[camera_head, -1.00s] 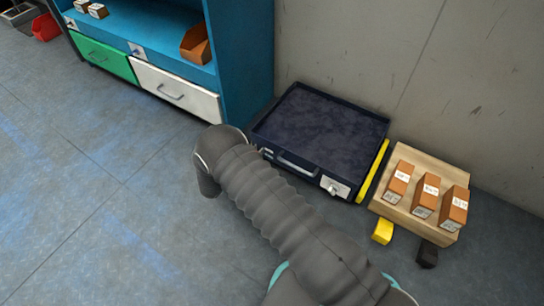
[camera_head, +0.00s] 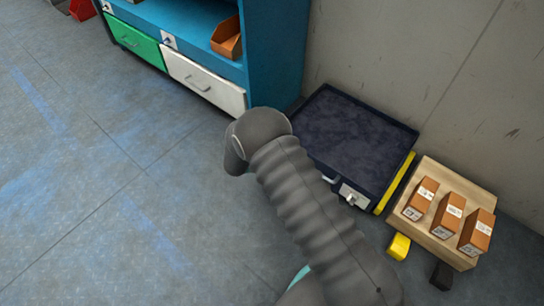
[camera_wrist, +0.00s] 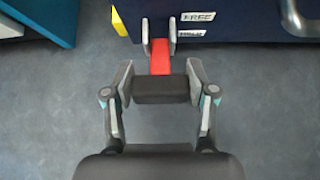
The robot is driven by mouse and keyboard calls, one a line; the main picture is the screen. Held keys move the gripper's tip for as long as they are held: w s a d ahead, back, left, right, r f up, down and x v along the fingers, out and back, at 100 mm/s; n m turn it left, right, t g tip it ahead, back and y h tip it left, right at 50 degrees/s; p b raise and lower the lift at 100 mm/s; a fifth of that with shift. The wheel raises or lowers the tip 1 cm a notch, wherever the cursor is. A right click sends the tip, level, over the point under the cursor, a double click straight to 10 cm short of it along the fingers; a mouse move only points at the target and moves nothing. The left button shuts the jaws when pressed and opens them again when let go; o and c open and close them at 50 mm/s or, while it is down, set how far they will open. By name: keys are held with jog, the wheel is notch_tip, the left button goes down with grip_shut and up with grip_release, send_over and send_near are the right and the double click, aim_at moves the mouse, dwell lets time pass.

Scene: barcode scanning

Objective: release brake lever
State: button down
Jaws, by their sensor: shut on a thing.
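The brake lever has a red arm (camera_wrist: 161,57) and a dark crosswise grip (camera_wrist: 162,92). It is mounted between two grey brackets on the dark blue side of a cart (camera_wrist: 240,32). My gripper (camera_wrist: 161,80) is shut on the dark grip, one finger at each end. A white label reading FREE (camera_wrist: 198,16) is right of the lever, with a second, partly hidden label below it. In the head view the dark blue cart tray (camera_head: 350,140) stands by the wall. There my arm hides the gripper and lever.
A wooden stand (camera_head: 430,175) with orange boxes (camera_head: 447,215) is right of the cart, past a yellow strip (camera_head: 398,182). A blue shelf unit (camera_head: 278,60) with green and white drawers stands at the upper left. A metal handle (camera_wrist: 295,20) is right of the labels. The left floor is clear.

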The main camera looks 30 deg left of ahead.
jog(key=shift+c, duration=1.6)
grip_release()
jog(key=shift+d+f, duration=0.15)
jog(key=shift+s+a+r, duration=0.15)
jog(key=shift+a+r, duration=0.05)
jog(key=shift+r, duration=0.05)
jog(key=v, duration=1.1)
jog(key=shift+s, duration=0.25)
jog(key=shift+r, duration=0.1)
